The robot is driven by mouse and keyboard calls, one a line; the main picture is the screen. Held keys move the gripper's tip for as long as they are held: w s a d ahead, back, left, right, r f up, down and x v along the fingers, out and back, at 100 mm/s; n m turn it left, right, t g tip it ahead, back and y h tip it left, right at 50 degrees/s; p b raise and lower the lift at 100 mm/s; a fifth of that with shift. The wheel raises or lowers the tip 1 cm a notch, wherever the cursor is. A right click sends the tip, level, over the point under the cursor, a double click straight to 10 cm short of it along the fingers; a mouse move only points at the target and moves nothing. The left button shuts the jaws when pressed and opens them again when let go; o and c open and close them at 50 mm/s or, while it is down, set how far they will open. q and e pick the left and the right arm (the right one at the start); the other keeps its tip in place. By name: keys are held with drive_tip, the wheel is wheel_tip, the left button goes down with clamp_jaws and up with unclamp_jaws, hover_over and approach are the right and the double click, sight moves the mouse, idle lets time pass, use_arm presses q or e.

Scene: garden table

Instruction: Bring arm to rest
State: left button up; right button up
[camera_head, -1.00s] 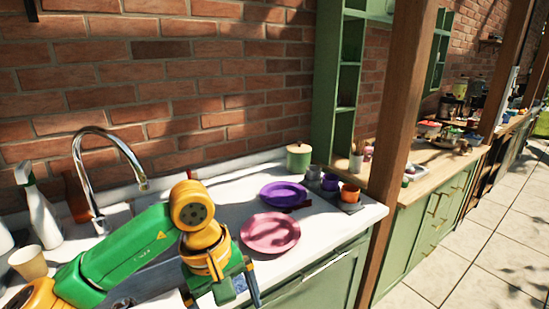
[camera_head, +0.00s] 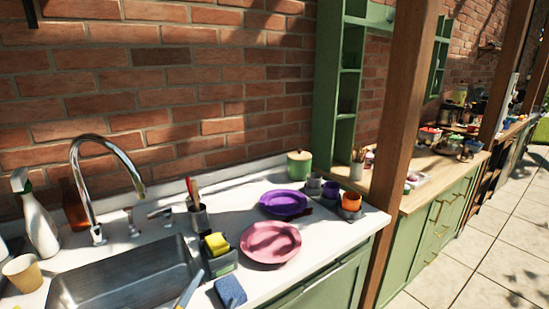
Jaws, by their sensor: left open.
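Neither of my grippers shows in the head view now, and no clear part of my arms shows either. The white counter (camera_head: 330,235) where my left arm was is open to view. The sink (camera_head: 125,272) with its curved tap (camera_head: 76,165) lies at the lower left, unblocked.
A pink plate (camera_head: 270,242) and a purple plate (camera_head: 284,203) lie on the counter. A yellow sponge (camera_head: 216,243) sits in a dark holder, with a blue sponge (camera_head: 230,291) in front. A spray bottle (camera_head: 38,222), paper cup (camera_head: 23,273) and orange cup (camera_head: 351,201) stand nearby.

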use_arm(q)
drive_tip(key=s+a+f+n+g+y, duration=0.15)
drive_tip(key=s+f+n+g, duration=0.25)
drive_tip(key=s+f+g, duration=0.5)
drive_tip(key=s+a+f+n+g, duration=0.3)
drive_tip(key=s+f+n+g, duration=0.15)
drive_tip(key=s+f, duration=1)
drive_tip(key=f, duration=1.2)
drive_tip(key=s+a+f+g, duration=0.2)
drive_tip(key=s+f, duration=0.8)
drive_tip(key=s, duration=0.2)
drive_tip(key=shift+s+a+f, duration=0.15)
drive_tip(key=shift+s+f, duration=0.05)
drive_tip(key=shift+s, duration=0.1)
drive_tip(key=shift+m, duration=0.25)
